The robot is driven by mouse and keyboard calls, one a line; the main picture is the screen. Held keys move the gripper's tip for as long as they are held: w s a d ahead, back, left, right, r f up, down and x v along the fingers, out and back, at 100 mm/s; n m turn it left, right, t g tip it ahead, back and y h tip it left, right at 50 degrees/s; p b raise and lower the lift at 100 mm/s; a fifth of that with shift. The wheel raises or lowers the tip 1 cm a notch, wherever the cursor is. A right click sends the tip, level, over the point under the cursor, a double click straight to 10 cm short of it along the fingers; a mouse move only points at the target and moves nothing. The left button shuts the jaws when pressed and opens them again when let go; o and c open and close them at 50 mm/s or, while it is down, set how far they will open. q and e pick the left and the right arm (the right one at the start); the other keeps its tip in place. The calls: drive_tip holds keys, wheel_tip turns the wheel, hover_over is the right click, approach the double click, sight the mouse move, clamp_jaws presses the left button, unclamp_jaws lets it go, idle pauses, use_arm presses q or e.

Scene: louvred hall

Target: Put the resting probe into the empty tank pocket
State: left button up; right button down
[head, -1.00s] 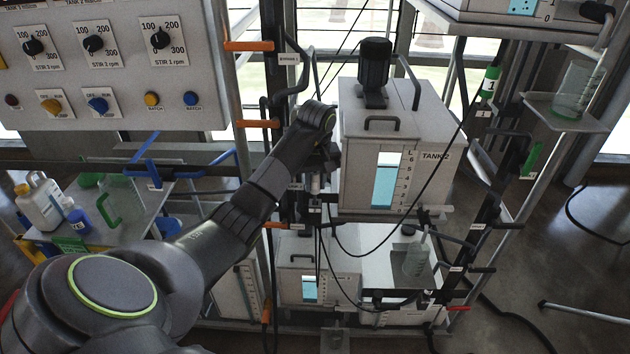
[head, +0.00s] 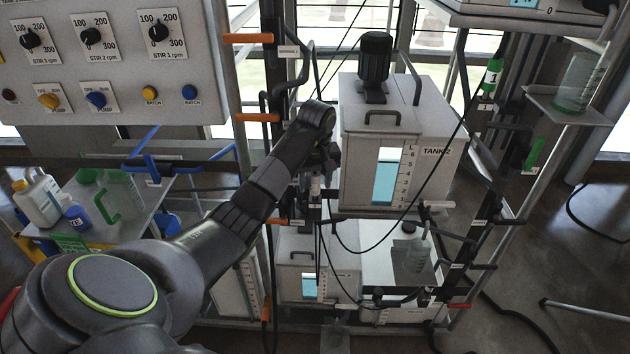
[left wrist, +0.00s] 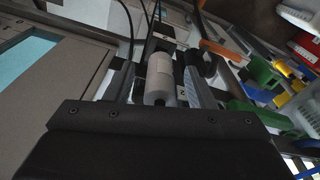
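My left gripper (head: 318,168) is at the left side of Tank 2 (head: 364,185), over the rack's front rail. In the left wrist view a white cylindrical probe (left wrist: 159,76) with a dark end lies between the two fingers (left wrist: 160,88). Gaps show beside it, so the fingers look open around it. A tag reading 2 is beside the probe. In the head view part of the white probe (head: 316,184) shows below the gripper. Another probe with a green band marked 1 (head: 491,82) is at the right post. I cannot make out an empty pocket. My right gripper is not in view.
Black cables (head: 336,238) hang below the gripper and across Tank 2. Lower tanks (head: 300,258) stand beneath. A control panel (head: 105,100) is at upper left. A side table (head: 125,232) holds bottles and a jug. A beaker (head: 578,82) sits on a right shelf.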

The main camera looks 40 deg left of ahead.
use_arm(q)
drive_tip(key=shift+r, duration=0.4)
drive_tip(key=shift+s+d+r+p, duration=0.1)
drive_tip(key=shift+r+p, duration=1.1)
drive_tip(key=shift+r, duration=0.35)
drive_tip(key=shift+s+d+r+p, duration=0.1)
drive_tip(key=shift+r+p, duration=1.05)
drive_tip(key=shift+r, duration=0.4)
drive_tip(key=shift+w+a, duration=0.1)
